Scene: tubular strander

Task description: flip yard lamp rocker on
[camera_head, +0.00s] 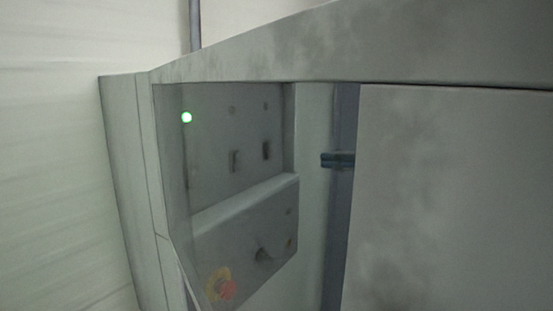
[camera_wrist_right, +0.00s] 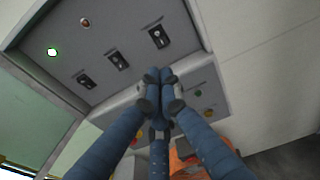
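A grey control panel (camera_head: 210,150) is set in a cabinet recess. In the right wrist view, it carries dark rocker switches: one at left (camera_wrist_right: 86,80), one in the middle (camera_wrist_right: 117,60) and one at right (camera_wrist_right: 158,36). Labels are unreadable, so I cannot tell which is the yard lamp rocker. My right gripper (camera_wrist_right: 160,78) has its blue fingertips together, apparently empty, just below the middle and right switches; contact cannot be told. I cannot make out my left gripper.
A green lamp glows on the panel (camera_head: 186,117). A dark reddish lamp (camera_wrist_right: 86,21) sits nearby. The cabinet's top edge (camera_head: 350,45) overhangs the recess, and a large grey panel (camera_head: 450,200) stands right.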

